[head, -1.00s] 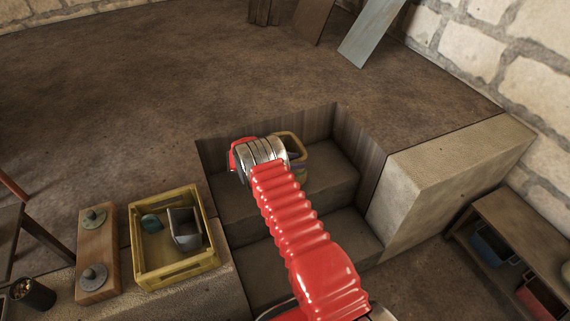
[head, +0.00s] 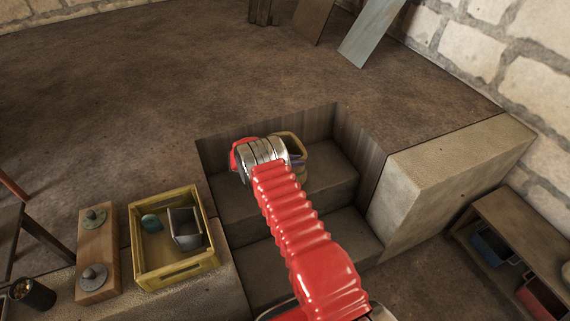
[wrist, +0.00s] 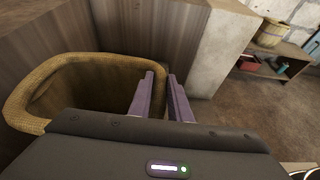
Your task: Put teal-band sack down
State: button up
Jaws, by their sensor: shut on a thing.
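The sack (wrist: 90,62), a tan woven open-topped container with a thick rim, fills the left of the wrist view. My gripper (wrist: 161,76) is shut on the right side of its rim, one purple finger on the inner side and one on the outer. In the head view the sack (head: 293,140) shows partly behind my wrist, over the upper step of the sunken stairwell. Its teal band cannot be made out clearly. The sack's base is hidden, so I cannot tell whether it touches the step.
Stone steps (head: 345,232) descend between wooden side walls and a pale stone block (head: 450,172). A yellow crate (head: 178,274) with a grey bin and a teal item stands left of the steps. A low shelf (head: 510,228) is at the right. The brown floor behind is open.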

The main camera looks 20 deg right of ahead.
grip_shut()
jog(key=shift+r, duration=0.1)
jog(key=shift+r, duration=4.9)
